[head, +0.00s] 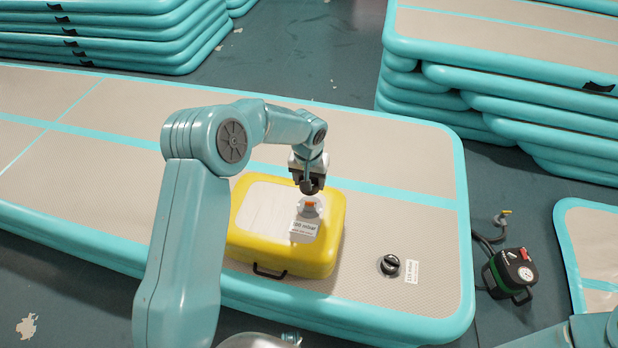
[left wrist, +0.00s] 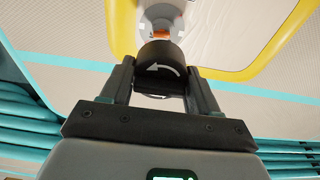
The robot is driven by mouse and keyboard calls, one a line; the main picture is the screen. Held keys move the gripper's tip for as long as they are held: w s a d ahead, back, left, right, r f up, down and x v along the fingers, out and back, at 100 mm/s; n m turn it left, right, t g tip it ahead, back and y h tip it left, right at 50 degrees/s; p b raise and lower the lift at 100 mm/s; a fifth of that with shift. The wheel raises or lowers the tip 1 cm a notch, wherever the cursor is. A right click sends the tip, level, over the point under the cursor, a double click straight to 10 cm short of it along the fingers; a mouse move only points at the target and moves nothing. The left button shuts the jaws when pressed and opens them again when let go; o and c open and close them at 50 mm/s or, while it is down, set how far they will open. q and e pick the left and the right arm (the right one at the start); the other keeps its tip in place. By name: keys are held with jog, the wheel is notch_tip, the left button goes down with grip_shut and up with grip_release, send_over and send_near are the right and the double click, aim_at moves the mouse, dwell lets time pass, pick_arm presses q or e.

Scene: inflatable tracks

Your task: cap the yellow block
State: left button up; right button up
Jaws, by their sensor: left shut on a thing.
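The yellow block (head: 262,247) is an inflatable with a pale top, lying on the long teal-edged track. On its top is a pale valve (head: 311,210) with an orange centre, uncapped; it also shows in the left wrist view (left wrist: 160,32). My left gripper (head: 307,178) is shut on a black cap (head: 306,187). In the left wrist view the cap (left wrist: 160,70), marked with a white curved arrow, sits between the two fingers. The cap is right by the valve; I cannot tell whether they touch. My right gripper is out of view.
A label (head: 304,228) reading about 100 mbar lies beside the valve. The long track (head: 400,215) has its own black-capped valve (head: 389,265) and label (head: 411,272). A pump (head: 511,273) with a hose stands on the floor at right. Stacked tracks (head: 430,85) stand behind.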

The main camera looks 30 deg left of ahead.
pick_arm(q)
jog(key=shift+f+b, duration=0.2)
jog(key=shift+b, duration=0.15)
jog(key=b, duration=0.4)
send_over(310, 202)
notch_tip(310, 202, down, 5)
jog(key=shift+f, duration=0.2)
jog(key=shift+b, duration=0.65)
dwell(0.9)
jog(key=shift+f+b, duration=1.7)
jog(key=shift+f, duration=0.35)
jog(key=shift+f+n+b, duration=0.15)
jog(key=shift+n+b, duration=0.95)
jog(key=shift+n, duration=0.1)
jog(key=shift+n+b, duration=0.65)
jog(key=shift+n, duration=0.85)
